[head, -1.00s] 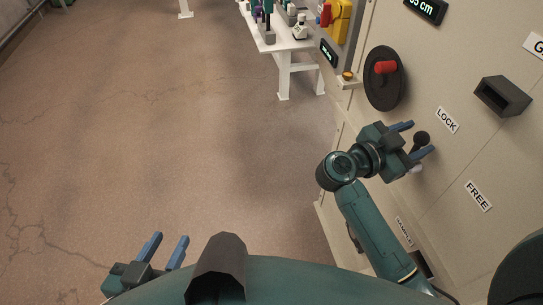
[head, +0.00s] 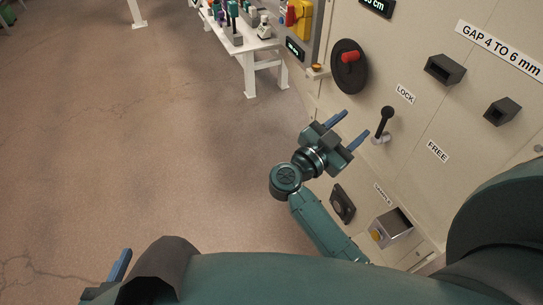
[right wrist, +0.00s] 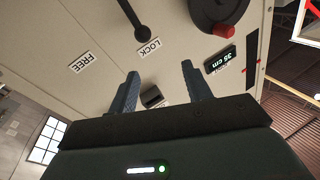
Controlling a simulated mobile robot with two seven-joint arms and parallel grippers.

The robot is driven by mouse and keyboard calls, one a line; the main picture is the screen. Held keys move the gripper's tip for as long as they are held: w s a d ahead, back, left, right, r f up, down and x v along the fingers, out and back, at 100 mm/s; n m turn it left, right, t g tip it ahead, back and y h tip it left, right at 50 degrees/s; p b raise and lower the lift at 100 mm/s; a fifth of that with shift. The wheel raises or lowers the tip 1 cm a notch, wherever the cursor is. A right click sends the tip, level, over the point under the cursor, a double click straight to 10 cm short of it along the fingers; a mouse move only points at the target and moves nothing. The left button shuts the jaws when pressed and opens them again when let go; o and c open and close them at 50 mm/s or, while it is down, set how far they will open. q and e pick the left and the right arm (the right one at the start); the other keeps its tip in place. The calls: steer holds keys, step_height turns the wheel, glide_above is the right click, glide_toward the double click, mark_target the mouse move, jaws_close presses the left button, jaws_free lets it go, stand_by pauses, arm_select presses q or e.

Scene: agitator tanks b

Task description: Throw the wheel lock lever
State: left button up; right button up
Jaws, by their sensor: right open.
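The wheel lock lever (head: 385,124) is a black rod with a round knob on a pale base on the panel. Its knob points up, nearer the LOCK label (head: 405,94) than the FREE label (head: 437,151). The lever also shows at the top of the right wrist view (right wrist: 141,25), beside LOCK. My right gripper (head: 352,124) is open and empty, left of the lever and apart from it. Its fingers also show in the right wrist view (right wrist: 160,70). My left gripper (head: 120,266) shows only one blue finger at the bottom left; the rest is hidden or out of frame.
A black wheel (head: 348,68) with a red handle is above the lever. Dark box-shaped fittings (head: 445,69) stick out to the right. A sample box (head: 393,227) juts out below. A white table (head: 245,42) with bottles stands behind. The floor at left is clear.

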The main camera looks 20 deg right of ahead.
steer(key=a+r+n+t+y+p, duration=0.3)
steer(key=a+n+t+y, duration=0.9)
steer(key=n+t+y, duration=0.25)
steer(key=s+a+f+n+g+y, duration=0.1)
steer(key=a+f+n+g+y, duration=0.1)
steer(key=y, duration=0.4)
step_height(320, 180, down, 2)
steer(key=shift+s+a+n, duration=0.4)
steer(key=shift+a+n, duration=0.15)
steer(key=shift+a, duration=0.7)
